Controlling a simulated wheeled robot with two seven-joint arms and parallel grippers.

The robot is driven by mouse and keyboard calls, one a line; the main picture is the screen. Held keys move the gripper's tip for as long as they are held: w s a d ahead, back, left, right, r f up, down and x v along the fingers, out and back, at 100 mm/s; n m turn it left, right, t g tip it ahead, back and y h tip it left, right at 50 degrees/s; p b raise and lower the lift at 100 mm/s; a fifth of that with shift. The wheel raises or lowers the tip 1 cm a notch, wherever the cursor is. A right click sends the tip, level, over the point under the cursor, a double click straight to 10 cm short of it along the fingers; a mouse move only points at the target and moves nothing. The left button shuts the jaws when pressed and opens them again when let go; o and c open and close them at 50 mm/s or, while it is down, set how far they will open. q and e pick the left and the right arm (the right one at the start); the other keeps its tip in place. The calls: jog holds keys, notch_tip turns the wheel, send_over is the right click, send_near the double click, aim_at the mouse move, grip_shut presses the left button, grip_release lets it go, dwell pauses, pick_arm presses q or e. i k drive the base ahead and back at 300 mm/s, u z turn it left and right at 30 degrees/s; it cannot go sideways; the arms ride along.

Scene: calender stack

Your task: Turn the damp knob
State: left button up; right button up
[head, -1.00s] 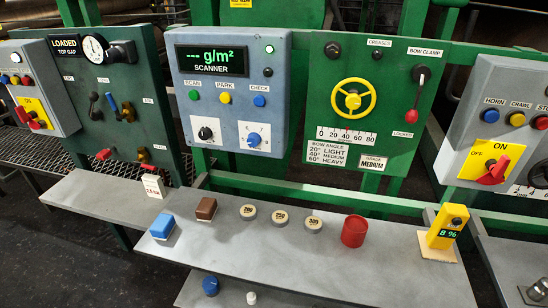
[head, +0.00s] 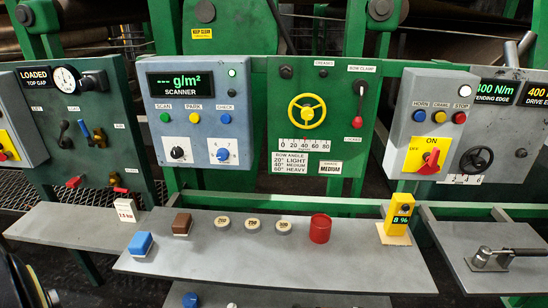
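The scanner panel (head: 202,130) carries two knobs on white plates, a black knob (head: 178,152) on the left and a blue knob (head: 223,154) on the right. Their small lettering is too small to read, so I cannot tell which is the damp knob. Above them are a green SCAN button, a yellow PARK button and a blue CHECK button. The scanner display (head: 180,85) reads "--- g/m²". Neither gripper is in view.
A grey shelf (head: 270,278) below holds a blue block (head: 140,243), a brown block (head: 182,224), several round weights, a red cup (head: 320,228) and a yellow meter (head: 398,212) showing 8 %. To the right of the scanner is a yellow handwheel (head: 307,113).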

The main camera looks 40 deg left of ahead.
aim_at(223, 153)
jog(key=z, duration=0.15)
jog(key=i, duration=0.9)
jog(key=u, duration=1.75)
